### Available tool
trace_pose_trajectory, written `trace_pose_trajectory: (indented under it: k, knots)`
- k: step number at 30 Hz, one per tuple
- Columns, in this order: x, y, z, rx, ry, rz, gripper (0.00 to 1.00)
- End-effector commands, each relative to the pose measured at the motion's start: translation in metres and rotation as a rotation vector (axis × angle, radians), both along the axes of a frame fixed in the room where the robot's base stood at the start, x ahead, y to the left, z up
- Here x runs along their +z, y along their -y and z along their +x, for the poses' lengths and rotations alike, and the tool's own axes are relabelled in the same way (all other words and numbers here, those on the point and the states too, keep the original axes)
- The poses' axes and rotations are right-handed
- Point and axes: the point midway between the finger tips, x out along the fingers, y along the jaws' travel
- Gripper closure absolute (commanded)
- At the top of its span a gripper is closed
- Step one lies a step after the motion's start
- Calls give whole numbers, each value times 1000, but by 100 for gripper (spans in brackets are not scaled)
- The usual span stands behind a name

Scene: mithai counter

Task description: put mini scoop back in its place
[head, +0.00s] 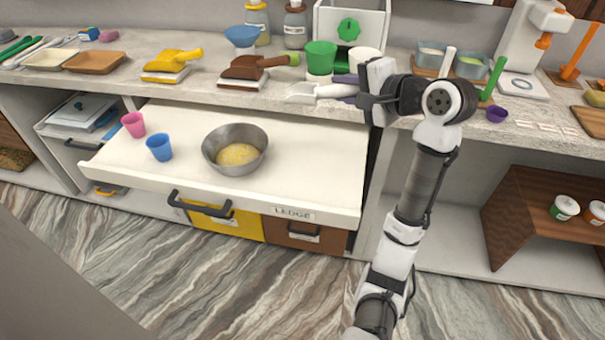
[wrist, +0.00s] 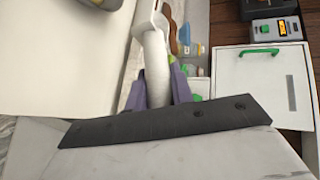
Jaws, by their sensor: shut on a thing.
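My gripper (head: 346,87) is shut on the handle of a white mini scoop (head: 302,92) and holds it at the counter's front edge, right of the brown scoop. The scoop's head points left. In the wrist view, the scoop's white handle (wrist: 156,70) runs between the purple fingers of my gripper (wrist: 160,88). The scoop's head shows only partly at the top of that view. I cannot tell whether the scoop touches the counter. I cannot tell which spot is its place.
A pulled-out ledge (head: 120,174) below holds a metal bowl (head: 236,150), a pink cup (head: 133,124) and a blue cup (head: 159,147). On the counter stand a yellow scoop (head: 176,60), a brown scoop (head: 252,66) and a green cup (head: 321,58).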

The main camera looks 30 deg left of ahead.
Motion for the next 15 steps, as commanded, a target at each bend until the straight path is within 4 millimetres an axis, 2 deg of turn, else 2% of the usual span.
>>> trace_pose_trajectory:
  k: [5,8,11,15]
  knots:
    - [0,0,0,0,0,0,97]
    - [-9,0,0,0,-4,0,97]
    - [-29,1,0,0,-8,0,97]
    - [-66,1,-1,-1,-10,0,97]
